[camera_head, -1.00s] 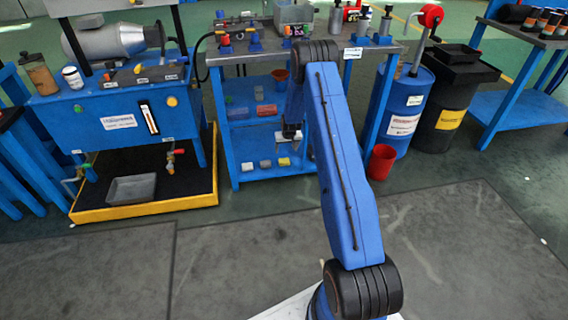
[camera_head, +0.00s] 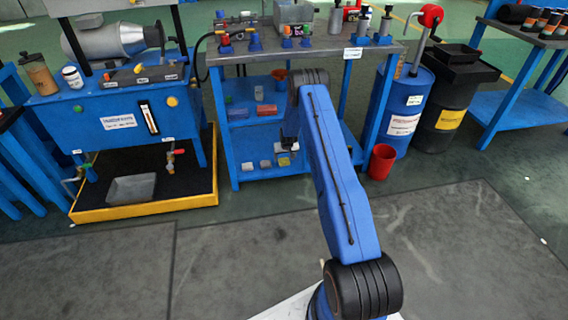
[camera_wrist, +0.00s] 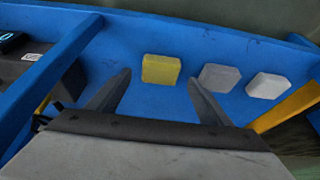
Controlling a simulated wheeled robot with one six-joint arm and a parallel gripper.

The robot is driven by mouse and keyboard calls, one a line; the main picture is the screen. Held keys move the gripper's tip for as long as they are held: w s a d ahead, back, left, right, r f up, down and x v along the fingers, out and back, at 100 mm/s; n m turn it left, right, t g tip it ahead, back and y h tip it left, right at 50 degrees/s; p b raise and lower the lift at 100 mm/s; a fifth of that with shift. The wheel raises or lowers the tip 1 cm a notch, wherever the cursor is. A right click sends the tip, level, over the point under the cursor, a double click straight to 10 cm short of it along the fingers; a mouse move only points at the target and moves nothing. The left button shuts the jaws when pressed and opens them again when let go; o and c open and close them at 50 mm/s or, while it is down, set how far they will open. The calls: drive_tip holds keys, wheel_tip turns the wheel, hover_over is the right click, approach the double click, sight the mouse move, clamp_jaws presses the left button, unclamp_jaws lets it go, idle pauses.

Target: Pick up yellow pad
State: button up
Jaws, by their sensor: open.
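The yellow pad (camera_wrist: 161,69) lies flat on the blue lower shelf (camera_wrist: 135,40) in the wrist view, first in a row of three pads. My gripper (camera_wrist: 158,79) is open and empty, its two dark fingers spread on either side of the pad's near edge. I cannot tell the height left between fingertips and shelf.
A grey pad (camera_wrist: 219,77) and a white pad (camera_wrist: 268,85) lie beside the yellow one, the grey one close to my right finger. A blue bar (camera_wrist: 50,75) and a dark box (camera_wrist: 38,68) are at left. Above is the middle shelf (camera_head: 238,90).

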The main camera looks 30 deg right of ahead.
sight(284, 161)
drive_tip(key=shift+x, duration=1.3)
drive_tip(key=c, duration=1.2)
drive_tip(key=shift+r, duration=0.1)
